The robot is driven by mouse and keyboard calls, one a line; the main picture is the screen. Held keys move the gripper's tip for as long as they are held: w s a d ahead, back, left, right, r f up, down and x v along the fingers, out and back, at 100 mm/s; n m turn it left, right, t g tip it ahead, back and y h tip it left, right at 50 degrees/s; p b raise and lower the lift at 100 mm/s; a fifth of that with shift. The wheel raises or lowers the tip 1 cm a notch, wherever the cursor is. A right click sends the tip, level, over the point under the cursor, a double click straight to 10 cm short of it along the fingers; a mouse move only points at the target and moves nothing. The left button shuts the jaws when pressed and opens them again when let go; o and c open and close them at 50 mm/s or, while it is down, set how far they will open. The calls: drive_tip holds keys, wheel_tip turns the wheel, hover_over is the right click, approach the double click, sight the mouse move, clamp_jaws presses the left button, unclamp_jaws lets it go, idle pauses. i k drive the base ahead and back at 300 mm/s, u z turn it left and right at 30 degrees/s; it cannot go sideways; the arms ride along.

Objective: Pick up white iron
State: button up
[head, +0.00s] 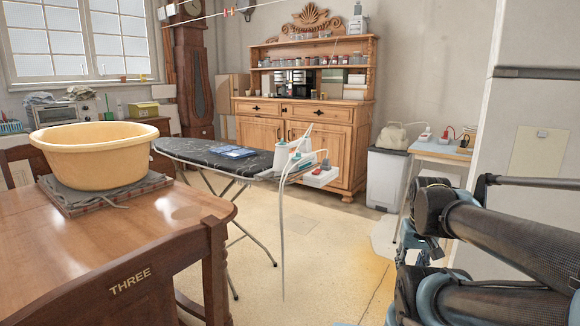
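A white iron with teal parts (283,155) stands at the right end of the ironing board (205,154). A white cord loops above it and hangs down past the board's edge to the floor. Smaller teal and red parts sit close beside it on a white rest (322,177), and I cannot tell where one item ends and the other starts. My arm crosses the lower right of the head view, well apart from the iron. I cannot make out my gripper's fingers.
A wooden table (150,240) with a yellow basin (95,153) and a chair fills the left front. A wooden dresser (300,135) stands behind the board. A white bin (386,180) and a small side table (440,152) are at the right. Floor between table and arm is clear.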

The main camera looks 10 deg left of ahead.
sight(282, 155)
drive_tip(key=i, duration=0.85)
drive_tip(key=z, duration=0.05)
